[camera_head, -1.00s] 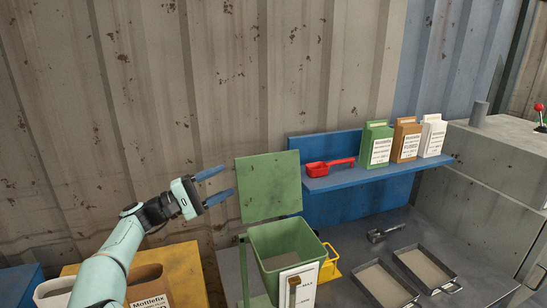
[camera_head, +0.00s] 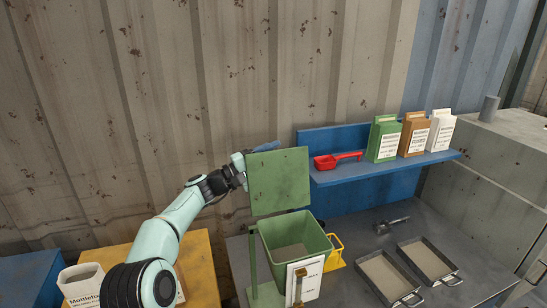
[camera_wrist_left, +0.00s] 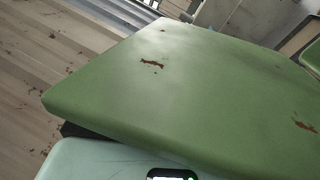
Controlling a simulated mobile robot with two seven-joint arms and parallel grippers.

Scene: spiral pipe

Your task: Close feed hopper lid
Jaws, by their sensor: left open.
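The green feed hopper (camera_head: 268,243) stands on the grey bench in the head view, with its top open. Its square green lid (camera_head: 279,182) stands raised, upright behind the opening. My left gripper (camera_head: 262,148) is at the lid's upper left, behind it; one blue finger shows above the lid's top edge and the rest is hidden. In the left wrist view the lid (camera_wrist_left: 190,90) fills most of the picture, close to the gripper; the fingers are not visible there, and I cannot tell whether they touch the lid. My right gripper is not in view.
A blue shelf (camera_head: 385,167) to the right holds a red scoop (camera_head: 336,160) and several cartons. Two trays (camera_head: 428,258) and a dark metal tool (camera_head: 391,225) lie on the bench. A yellow-handled item (camera_head: 336,250) is beside the hopper. A corrugated wall rises behind.

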